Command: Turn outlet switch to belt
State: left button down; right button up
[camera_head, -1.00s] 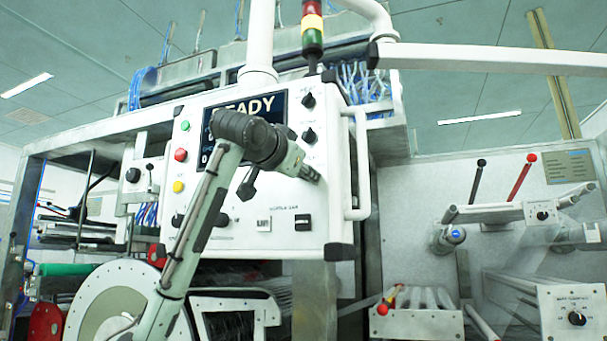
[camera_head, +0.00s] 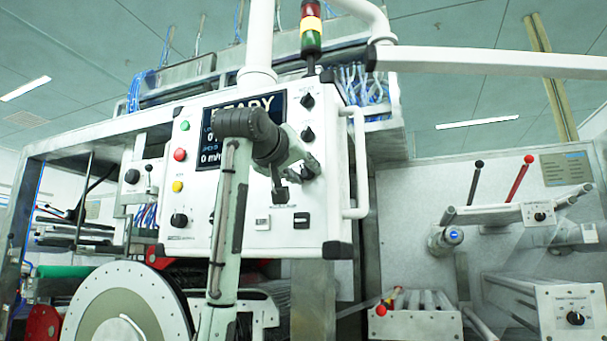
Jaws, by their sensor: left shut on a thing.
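A white control panel (camera_head: 340,215) hangs in the middle, with two dark rotary switches (camera_head: 308,101) (camera_head: 308,134) in its right column. My left arm comes up from the bottom across the panel. Its left gripper (camera_head: 309,169) is shut at the panel face, just below those two switches. It appears to be shut on the outlet switch, the lowest in that column, which the fingers cover. The switch's pointer and label cannot be read. My right gripper is out of view.
The display (camera_head: 215,125) reads READY, partly hidden by my arm. Green, red and yellow buttons (camera_head: 180,155) and a dark knob (camera_head: 179,220) are at the panel's left. A white handle (camera_head: 357,165) stands at its right edge. A large wheel (camera_head: 100,300) is at the lower left.

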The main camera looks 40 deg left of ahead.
pick_arm(q)
jog(key=shift+n, duration=0.7)
jog(key=c, duration=1.2)
grip_release()
jog(key=shift+n, duration=0.3)
jog(key=shift+v, duration=6.05)
jog(key=shift+d+r, duration=0.1)
